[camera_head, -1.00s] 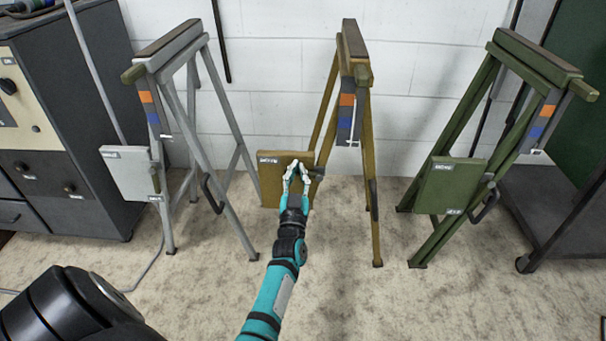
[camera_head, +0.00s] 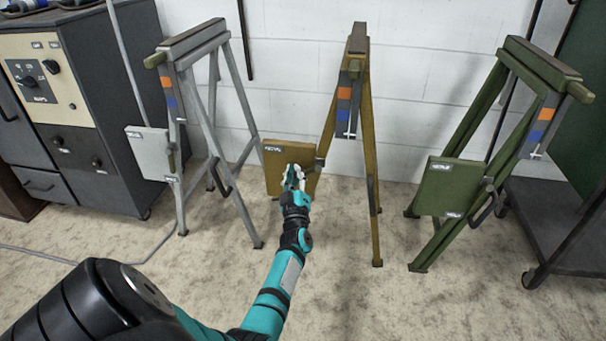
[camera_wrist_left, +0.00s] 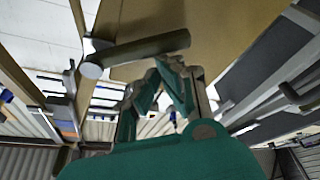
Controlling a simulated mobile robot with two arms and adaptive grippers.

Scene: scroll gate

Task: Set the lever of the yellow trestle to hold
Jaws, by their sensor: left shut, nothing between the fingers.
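The yellow trestle (camera_head: 363,150) stands in the middle, against the wall, with a square yellow plate (camera_head: 275,158) on its left side. The plate has a small white label near its top, too small to read. My left gripper (camera_head: 293,172) is shut and empty in front of the plate, covering its lower right part. The lever is hidden or cannot be made out in the head view. In the left wrist view a dark olive round bar (camera_wrist_left: 145,50), seemingly the lever's grip, lies just beyond the fingertips (camera_wrist_left: 168,68). I cannot tell whether they touch. My right gripper is not in view.
A grey trestle (camera_head: 207,120) stands to the left and a green trestle (camera_head: 480,120) to the right, each with a similar plate. A dark cabinet (camera_head: 100,100) is at far left, a dark cart (camera_head: 545,215) at far right. The floor in front is clear.

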